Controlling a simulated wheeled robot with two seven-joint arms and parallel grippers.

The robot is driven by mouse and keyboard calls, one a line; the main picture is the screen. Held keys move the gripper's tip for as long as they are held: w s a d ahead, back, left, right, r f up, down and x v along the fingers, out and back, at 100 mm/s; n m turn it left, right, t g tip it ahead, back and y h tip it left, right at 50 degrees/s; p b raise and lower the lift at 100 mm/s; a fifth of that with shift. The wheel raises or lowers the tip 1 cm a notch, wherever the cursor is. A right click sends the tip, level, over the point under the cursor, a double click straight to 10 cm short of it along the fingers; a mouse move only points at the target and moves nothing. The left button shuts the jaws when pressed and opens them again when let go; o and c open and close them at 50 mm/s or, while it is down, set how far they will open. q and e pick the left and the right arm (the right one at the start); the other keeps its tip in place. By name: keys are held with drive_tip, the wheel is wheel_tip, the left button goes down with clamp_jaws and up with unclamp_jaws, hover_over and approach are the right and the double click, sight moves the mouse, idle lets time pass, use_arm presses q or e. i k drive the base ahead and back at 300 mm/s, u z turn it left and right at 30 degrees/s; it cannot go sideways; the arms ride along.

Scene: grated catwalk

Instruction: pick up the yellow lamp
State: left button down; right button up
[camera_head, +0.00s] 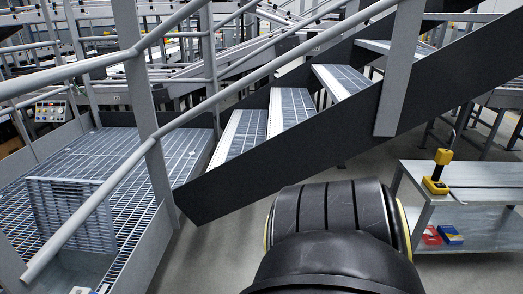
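The yellow lamp (438,173) stands upright on the grey metal bench at the right. It has a yellow base, a dark neck and a yellow upper part, with a thin dark hook or handle above it. It stands near the left end of the bench top. Neither of my grippers shows in the head view, so nothing is seen touching the lamp.
The bench (490,180) has a lower shelf with a red box (431,236) and a blue box (450,235). A metal staircase (290,122) with a dark side beam and grey railings (150,145) rises behind. A grated platform (130,165) lies left. Bare floor shows between.

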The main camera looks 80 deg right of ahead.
sight(443, 157)
drive_tip(key=u, duration=0.9)
drive_tip(key=k, duration=2.6)
drive_tip(key=z, duration=3.15)
drive_tip(key=i, duration=0.55)
drive_tip(key=u, duration=0.1)
